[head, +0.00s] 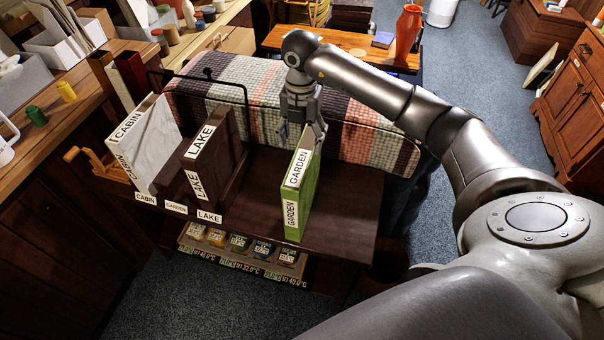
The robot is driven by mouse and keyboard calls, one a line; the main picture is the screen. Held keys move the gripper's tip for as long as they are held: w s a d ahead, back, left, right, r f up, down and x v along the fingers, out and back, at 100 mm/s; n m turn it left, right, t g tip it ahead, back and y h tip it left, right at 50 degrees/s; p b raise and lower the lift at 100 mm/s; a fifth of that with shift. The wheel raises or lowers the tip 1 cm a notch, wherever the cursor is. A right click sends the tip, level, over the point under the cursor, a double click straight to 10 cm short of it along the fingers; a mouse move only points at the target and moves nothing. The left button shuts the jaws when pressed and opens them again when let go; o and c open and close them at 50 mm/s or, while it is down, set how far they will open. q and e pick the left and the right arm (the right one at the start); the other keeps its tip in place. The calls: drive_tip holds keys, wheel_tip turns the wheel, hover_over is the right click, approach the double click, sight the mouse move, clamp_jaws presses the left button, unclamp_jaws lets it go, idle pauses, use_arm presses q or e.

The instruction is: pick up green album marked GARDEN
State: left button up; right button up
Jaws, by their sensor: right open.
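The green album (305,207) marked GARDEN stands upright on the dark wooden table (345,215), with white labels on its spine and top edge. My right gripper (303,132) is open at the album's far top end, pointing down. One finger shows beside the album's top edge; I cannot tell whether the fingers touch it. The left gripper is not in view.
A dark brown LAKE album (203,175) and a white marbled CABIN album (150,150) stand to the left. Small name cards, including GARDEN (176,207), line the table's front edge. A plaid blanket (355,142) lies behind. The table right of the green album is clear.

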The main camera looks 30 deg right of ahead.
sight(304, 154)
drive_tip(key=shift+f, duration=0.9)
drive_tip(key=shift+f+p, duration=0.25)
drive_tip(key=shift+p, duration=0.05)
drive_tip(key=f, duration=0.1)
drive_tip(key=f+p, duration=0.2)
drive_tip(key=f, duration=0.1)
drive_tip(key=shift+s+d, duration=0.1)
drive_tip(key=shift+s, duration=0.25)
drive_tip(key=shift+w+f, duration=0.1)
drive_tip(key=shift+f, duration=0.35)
drive_tip(key=c, duration=0.5)
clamp_jaws()
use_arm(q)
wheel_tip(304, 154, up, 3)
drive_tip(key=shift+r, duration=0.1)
use_arm(e)
drive_tip(key=shift+r, duration=0.1)
